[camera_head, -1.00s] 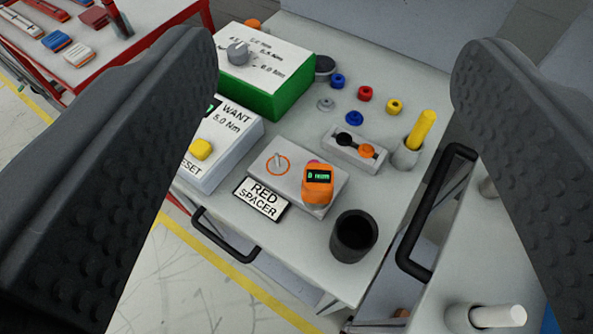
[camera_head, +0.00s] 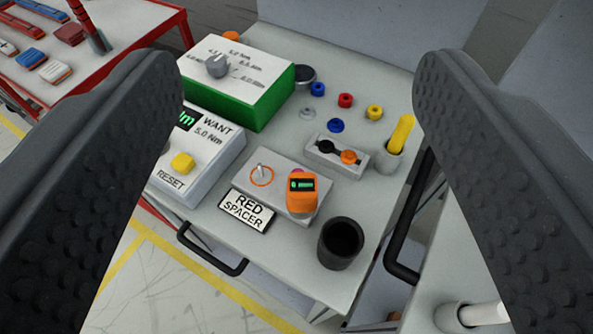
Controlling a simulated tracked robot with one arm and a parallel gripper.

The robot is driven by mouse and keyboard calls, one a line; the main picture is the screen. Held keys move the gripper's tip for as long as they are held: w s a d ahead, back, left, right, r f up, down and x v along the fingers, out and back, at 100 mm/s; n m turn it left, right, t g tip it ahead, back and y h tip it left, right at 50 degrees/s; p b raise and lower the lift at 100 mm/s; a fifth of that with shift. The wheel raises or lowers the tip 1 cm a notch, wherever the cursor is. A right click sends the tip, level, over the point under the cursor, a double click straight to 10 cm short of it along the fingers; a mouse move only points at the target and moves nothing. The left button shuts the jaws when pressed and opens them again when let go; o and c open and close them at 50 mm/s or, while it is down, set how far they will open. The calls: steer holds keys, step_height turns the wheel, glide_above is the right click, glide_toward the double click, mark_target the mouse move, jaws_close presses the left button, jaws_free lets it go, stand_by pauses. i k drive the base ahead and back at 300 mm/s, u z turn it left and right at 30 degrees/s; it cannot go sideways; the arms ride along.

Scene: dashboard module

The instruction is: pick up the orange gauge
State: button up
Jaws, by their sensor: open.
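The orange gauge (camera_head: 301,197) has a small dark screen with green characters. It stands on the right part of a low grey block (camera_head: 278,185) on the workbench, near the middle of the view. My gripper (camera_head: 277,190) is open, with one black studded finger at each side of the picture. The gauge appears in the gap between the fingers, beyond them. Neither finger touches it, and nothing is held.
A RED SPACER sign (camera_head: 246,211) and a black cup (camera_head: 340,243) stand close to the gauge. A WANT/RESET box (camera_head: 197,158), a green-sided box (camera_head: 240,85), a small two-hole block (camera_head: 336,153) and a yellow-handled tool (camera_head: 401,132) surround it. Black handles edge the bench (camera_head: 300,265).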

mark_target(301, 191)
steer(key=u, duration=0.5)
steer(key=k, duration=1.4)
steer(key=z, duration=0.3)
steer(key=i, duration=1)
